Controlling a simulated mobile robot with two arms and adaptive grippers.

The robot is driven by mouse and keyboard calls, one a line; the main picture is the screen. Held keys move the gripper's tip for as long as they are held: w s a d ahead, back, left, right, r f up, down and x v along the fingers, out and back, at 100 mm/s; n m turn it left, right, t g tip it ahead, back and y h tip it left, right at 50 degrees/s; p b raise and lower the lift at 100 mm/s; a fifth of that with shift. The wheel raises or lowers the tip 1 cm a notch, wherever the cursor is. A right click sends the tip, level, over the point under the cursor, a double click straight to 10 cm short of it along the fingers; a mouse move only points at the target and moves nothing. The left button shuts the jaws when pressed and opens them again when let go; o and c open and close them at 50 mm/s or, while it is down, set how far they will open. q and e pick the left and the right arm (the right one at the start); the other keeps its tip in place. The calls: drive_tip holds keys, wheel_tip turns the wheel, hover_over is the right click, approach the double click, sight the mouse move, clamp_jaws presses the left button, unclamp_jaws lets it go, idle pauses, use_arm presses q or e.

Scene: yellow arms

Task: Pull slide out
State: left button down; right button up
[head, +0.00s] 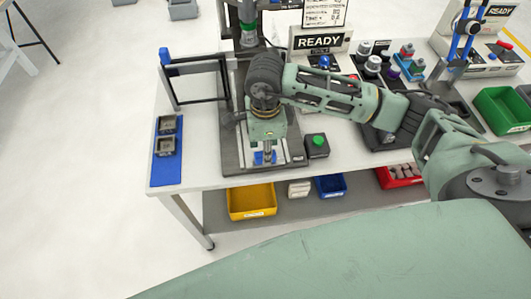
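A press fixture stands on the white table, with a dark base plate (231,165) and a light metal slide (284,152) running toward the table's front edge. Small blue parts (258,158) sit at the front end of the slide. My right gripper (268,156) points down at this front end, between or just above the blue parts; I cannot tell whether it touches them. Its fingers are small and partly hidden, so their opening is unclear. My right arm hides the middle of the fixture and much of the slide. My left gripper is not in view.
A blue mat (166,180) with two dark grey parts lies left of the fixture. A black box with a green button (317,143) stands close right of the gripper. A black frame (196,75) stands at the back left. Bins, including a yellow one (251,201), sit on the lower shelf.

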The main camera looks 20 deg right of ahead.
wheel_tip(320, 180, up, 8)
drive_tip(key=shift+r, duration=0.15)
idle(0.5)
